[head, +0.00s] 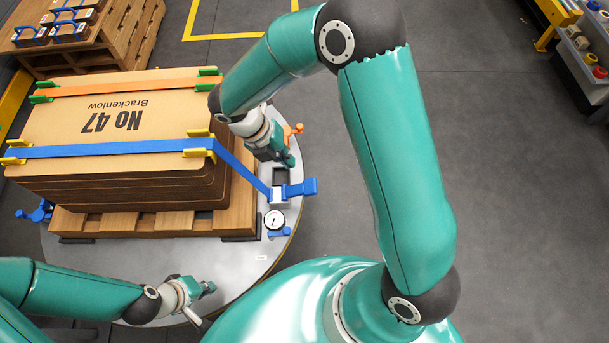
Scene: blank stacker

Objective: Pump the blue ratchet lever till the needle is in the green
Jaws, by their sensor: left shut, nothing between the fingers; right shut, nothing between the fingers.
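The blue ratchet lever (301,188) sticks out to the right of its ratchet (279,191) at the right side of the round grey table (232,252). A blue strap (110,149) runs from it over the cardboard stack (70,112). The white dial gauge (274,220) stands just below the ratchet; its dark needle is too small to read, and I cannot make out a green zone. My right gripper (288,160) is shut and empty, a little above the lever in the picture. My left gripper (207,288) is shut and empty near the table's front edge, away from the lever.
An orange strap (120,87) crosses the stack, with an orange ratchet part (294,130) beside my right gripper. The stack rests on a wooden pallet (150,224). A blue fitting (37,212) is at the left.

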